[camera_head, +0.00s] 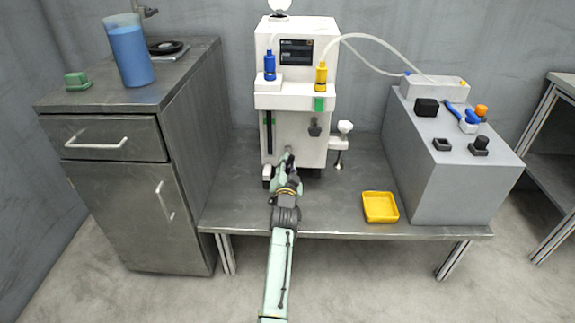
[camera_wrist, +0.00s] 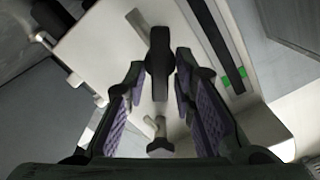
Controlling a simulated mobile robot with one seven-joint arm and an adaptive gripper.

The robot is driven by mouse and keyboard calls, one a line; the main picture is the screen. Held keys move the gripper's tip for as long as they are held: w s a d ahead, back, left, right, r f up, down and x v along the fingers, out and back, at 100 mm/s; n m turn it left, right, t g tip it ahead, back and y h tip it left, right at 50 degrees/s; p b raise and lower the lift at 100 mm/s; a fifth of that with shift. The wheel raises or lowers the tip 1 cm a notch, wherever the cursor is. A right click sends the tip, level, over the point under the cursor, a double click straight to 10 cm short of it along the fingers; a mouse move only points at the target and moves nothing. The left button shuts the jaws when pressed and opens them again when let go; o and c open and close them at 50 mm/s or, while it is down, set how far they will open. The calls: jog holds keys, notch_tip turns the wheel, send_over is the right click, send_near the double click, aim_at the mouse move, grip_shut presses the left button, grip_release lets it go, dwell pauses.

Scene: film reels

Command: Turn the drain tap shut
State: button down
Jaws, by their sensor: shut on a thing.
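The white machine (camera_head: 292,95) stands at the back of the metal bench. My gripper (camera_head: 288,160) reaches its lower front, where the drain tap is mostly hidden behind the fingers in the head view. In the wrist view, the drain tap's dark lever-like handle (camera_wrist: 158,58) lies between the two fingers of my gripper (camera_wrist: 160,78), which are shut on it. The handle lies lengthwise between the purple-padded fingers. Its exact turn angle is hard to tell.
A dark knob on a light stem (camera_wrist: 158,147) shows close by in the wrist view. A grey fitting (camera_head: 314,128) is on the machine front. A yellow tray (camera_head: 380,207) lies on the bench at right.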

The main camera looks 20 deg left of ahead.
jog(key=m+p, duration=0.2)
jog(key=m, duration=0.3)
jog(key=shift+d+r+m, duration=0.1)
jog(key=shift+m, duration=0.3)
jog(key=shift+w+f+m+p, duration=0.1)
jog(key=shift+f+m+p, duration=0.1)
jog(key=shift+m+p, duration=1.8)
jog(key=shift+m+b, duration=0.55)
jog(key=shift+m, duration=0.15)
jog(key=c, duration=1.6)
grip_release()
jog(key=shift+f, duration=0.15)
